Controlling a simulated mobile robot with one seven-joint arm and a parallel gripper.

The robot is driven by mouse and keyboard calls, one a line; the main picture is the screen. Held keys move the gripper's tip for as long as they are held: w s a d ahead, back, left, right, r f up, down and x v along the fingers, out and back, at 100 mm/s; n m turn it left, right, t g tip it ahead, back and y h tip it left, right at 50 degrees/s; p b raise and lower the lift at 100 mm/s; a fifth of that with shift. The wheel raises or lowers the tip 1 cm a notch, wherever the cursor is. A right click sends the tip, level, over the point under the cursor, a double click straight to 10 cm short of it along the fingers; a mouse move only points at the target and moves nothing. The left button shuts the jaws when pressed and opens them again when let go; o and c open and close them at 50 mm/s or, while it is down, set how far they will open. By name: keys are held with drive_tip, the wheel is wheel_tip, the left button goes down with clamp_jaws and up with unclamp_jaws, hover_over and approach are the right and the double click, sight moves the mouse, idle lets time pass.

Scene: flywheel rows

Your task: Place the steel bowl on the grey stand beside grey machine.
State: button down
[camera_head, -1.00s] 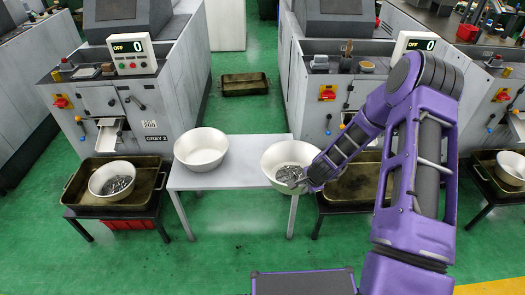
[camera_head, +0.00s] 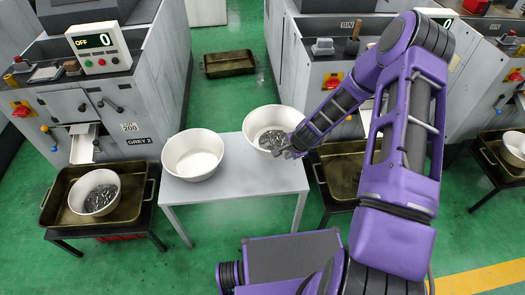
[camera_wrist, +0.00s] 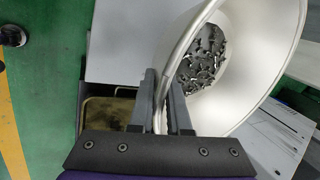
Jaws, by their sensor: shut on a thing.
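A steel bowl (camera_head: 270,115) holding small dark metal pieces is at the back right corner of the light grey stand (camera_head: 240,185). My gripper (camera_head: 292,150) is shut on the bowl's near right rim. In the wrist view, the fingers (camera_wrist: 160,90) straddle the rim of the shiny bowl (camera_wrist: 255,60). The bowl hides the stand's back right corner, and I cannot tell whether it touches the top. The grey machine (camera_head: 110,125), labelled GREY 2, stands to the left of the stand.
An empty pale bowl (camera_head: 193,155) stands on the stand's left half. Another bowl with metal pieces (camera_head: 95,192) sits in a brown tray (camera_head: 135,207) at left. A tray (camera_head: 340,172) lies right of the stand, partly behind my arm. The stand's front right is clear.

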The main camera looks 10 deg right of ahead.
drive_tip(key=shift+w, duration=0.3)
drive_tip(key=shift+w+a+f, duration=0.1)
drive_tip(key=shift+f, duration=0.25)
drive_tip(key=shift+f+b, duration=0.85)
drive_tip(key=shift+f, duration=3.7)
drive_tip(key=shift+f, duration=0.2)
drive_tip(key=c, duration=0.9)
unclamp_jaws()
